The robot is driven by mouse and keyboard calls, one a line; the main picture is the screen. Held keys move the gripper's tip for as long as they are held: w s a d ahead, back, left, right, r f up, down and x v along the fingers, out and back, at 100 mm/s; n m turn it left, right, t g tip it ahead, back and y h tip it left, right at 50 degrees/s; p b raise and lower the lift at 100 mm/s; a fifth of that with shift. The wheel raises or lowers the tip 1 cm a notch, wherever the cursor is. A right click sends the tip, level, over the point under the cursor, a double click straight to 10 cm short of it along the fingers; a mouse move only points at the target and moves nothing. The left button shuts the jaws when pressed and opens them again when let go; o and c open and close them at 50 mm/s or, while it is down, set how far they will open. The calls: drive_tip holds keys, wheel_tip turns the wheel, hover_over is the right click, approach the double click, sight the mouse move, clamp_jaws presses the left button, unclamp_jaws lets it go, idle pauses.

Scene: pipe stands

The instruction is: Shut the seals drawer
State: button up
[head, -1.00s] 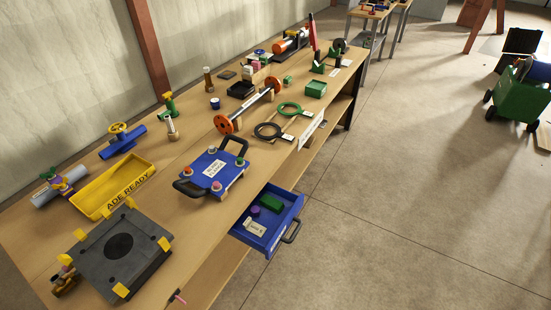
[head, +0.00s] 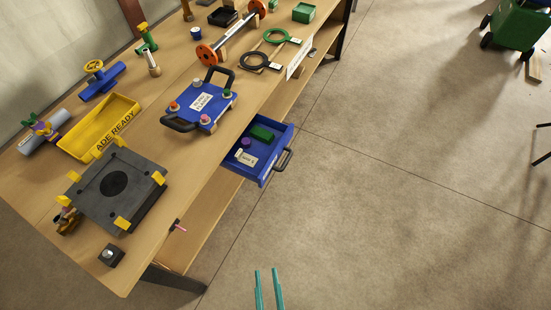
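The blue seals drawer (head: 284,143) stands pulled out from the front of the workbench, below the tabletop. It has a dark handle (head: 284,160) on its front face. Inside it lie a green block (head: 262,133), a small purple piece (head: 246,142) and a white label or card (head: 245,157). My gripper (head: 267,272) shows at the bottom edge as two teal fingers, apart from each other with nothing between them. It is over the floor, well below the drawer in the picture and not touching it.
The wooden workbench (head: 190,150) carries a blue plate with black handles (head: 200,105), a yellow tray (head: 92,125) and a dark square fixture with yellow corners (head: 112,190). A pink-tipped piece (head: 180,228) sticks out from the bench front. The floor (head: 400,220) right of the drawer is clear.

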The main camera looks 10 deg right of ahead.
drive_tip(key=w+f+m, duration=0.2)
drive_tip(key=w+m, duration=0.1)
drive_tip(key=w+f+m+t+h, duration=0.1)
drive_tip(key=w+f+m, duration=0.1)
drive_tip(key=w, duration=0.1)
drive_tip(key=w+f+m+t, duration=0.1)
drive_tip(key=w+f+m, duration=0.1)
drive_tip(key=w+m, duration=0.1)
drive_tip(key=shift+w+d+f+m+h, duration=0.15)
drive_tip(key=shift+w+f+m+h, duration=0.2)
drive_tip(key=shift+w, duration=0.2)
clamp_jaws()
drive_tip(key=w+d+f+m+h, duration=0.1)
drive_tip(key=w+m, duration=0.3)
drive_tip(key=w, duration=0.5)
drive_tip(key=w+d+f+m+h, duration=0.2)
drive_tip(key=w+d+f+m, duration=0.1)
drive_tip(key=w, duration=0.7)
drive_tip(key=w+d+f+m+h, duration=0.2)
drive_tip(key=w+f+m, duration=0.2)
drive_tip(key=w, duration=0.5)
drive_tip(key=shift+w+f+m+g, duration=0.3)
drive_tip(key=shift+m+g, duration=0.1)
drive_tip(key=shift+m, duration=0.85)
